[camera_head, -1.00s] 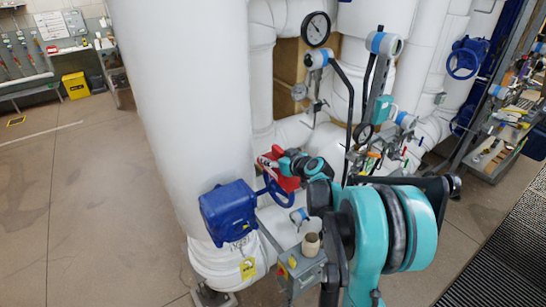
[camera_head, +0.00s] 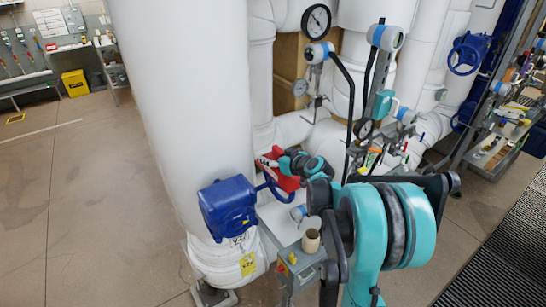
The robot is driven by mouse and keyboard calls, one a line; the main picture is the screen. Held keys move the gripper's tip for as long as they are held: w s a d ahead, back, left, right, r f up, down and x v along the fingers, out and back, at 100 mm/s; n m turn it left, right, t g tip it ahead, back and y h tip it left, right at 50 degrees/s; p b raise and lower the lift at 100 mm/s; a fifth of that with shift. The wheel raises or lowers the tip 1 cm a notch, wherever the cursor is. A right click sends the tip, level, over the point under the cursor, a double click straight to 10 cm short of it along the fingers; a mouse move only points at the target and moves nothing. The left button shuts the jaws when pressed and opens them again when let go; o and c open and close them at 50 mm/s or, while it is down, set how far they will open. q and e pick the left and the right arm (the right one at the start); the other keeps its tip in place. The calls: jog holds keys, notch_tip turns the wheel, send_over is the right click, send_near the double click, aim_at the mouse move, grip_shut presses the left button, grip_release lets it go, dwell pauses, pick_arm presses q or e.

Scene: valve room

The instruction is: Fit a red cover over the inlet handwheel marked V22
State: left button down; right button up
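The blue valve gearbox (camera_head: 228,207) sits on the thick white pipe, left of centre. Its blue handwheel (camera_head: 281,200) shows edge-on at its right, partly hidden. A yellow tag (camera_head: 248,264) hangs below; its marking is too small to read surely. The red cover (camera_head: 284,181), with a pale label, is at the handwheel's upper right side, and overlaps its top in the picture. I cannot tell whether they touch. My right gripper (camera_head: 284,166) is at the cover and appears shut on it; its fingertips are mostly hidden. My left gripper is out of view.
A grey box with a beige knob (camera_head: 311,241) stands just below the handwheel. Gauges, thin pipes and small valves (camera_head: 375,150) crowd behind my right arm. Another blue handwheel (camera_head: 467,55) is at upper right. Open floor (camera_head: 90,200) lies on the left.

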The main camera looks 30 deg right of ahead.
jog(key=shift+o, duration=0.7)
jog(key=v, duration=1.2)
jog(key=shift+s+a, duration=0.1)
jog(key=s+a+f+g, duration=0.3)
jog(key=s+a, duration=0.4)
jog(key=a, duration=0.3)
jog(key=s+a+f+g, duration=0.2)
jog(key=s+a, duration=0.5)
jog(key=a, duration=0.4)
jog(key=s+a+f+g, duration=0.1)
jog(key=s+f, duration=0.2)
jog(key=s, duration=0.3)
notch_tip(320, 180, down, 13)
jog(key=m+h+b, duration=0.1)
jog(key=b, duration=1.1)
jog(key=shift+s+b, duration=0.35)
